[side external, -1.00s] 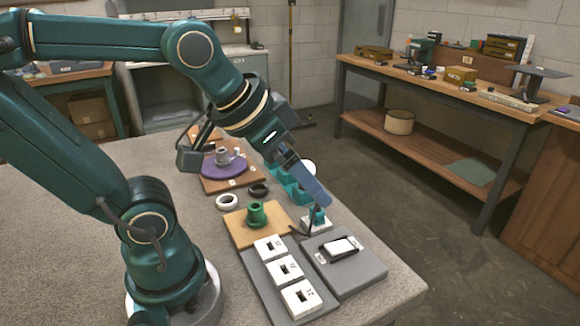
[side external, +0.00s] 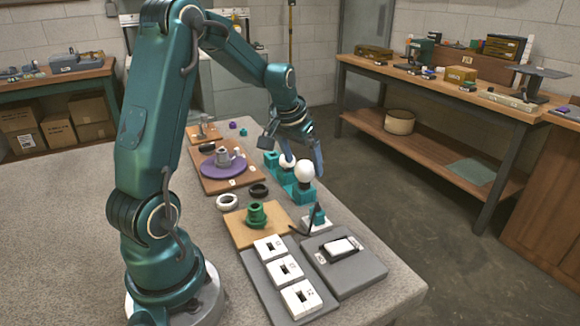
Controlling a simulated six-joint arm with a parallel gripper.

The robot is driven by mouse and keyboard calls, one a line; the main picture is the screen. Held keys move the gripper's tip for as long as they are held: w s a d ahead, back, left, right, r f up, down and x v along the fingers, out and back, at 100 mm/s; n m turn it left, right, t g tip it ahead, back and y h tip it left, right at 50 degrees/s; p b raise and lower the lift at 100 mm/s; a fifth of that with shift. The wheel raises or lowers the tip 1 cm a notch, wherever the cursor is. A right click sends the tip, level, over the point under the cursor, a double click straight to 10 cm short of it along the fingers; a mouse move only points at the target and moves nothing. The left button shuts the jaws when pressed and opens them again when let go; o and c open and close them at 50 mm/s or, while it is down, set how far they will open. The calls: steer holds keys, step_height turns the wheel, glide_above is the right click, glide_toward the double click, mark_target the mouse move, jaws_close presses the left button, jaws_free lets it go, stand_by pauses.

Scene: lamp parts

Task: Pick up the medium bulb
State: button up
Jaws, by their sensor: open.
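Two white round bulbs stand in a row of teal holders (side external: 303,193) near the table's right edge. The nearer bulb (side external: 304,171) looks larger. The bulb behind it (side external: 284,163) looks smaller, seems to be the medium one, and is partly hidden by a finger. My gripper (side external: 303,163) is open and points down over the row, its blue-grey fingers apart. In this view the fingers show either side of the nearer bulb's top; I cannot tell their depth or whether they touch a bulb. No bulb is clearly visible in the farthest teal holder (side external: 271,158).
A purple disc (side external: 222,171) with a grey part sits on a wooden board left of the holders. White and black rings (side external: 227,202), a green part (side external: 257,215), white socket blocks (side external: 284,269) and a grey switch plate (side external: 345,268) lie nearer. The table's left side is clear.

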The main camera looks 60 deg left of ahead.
steer(key=shift+x, duration=1.65)
steer(key=c, duration=1.2)
steer(key=shift+r, duration=0.1)
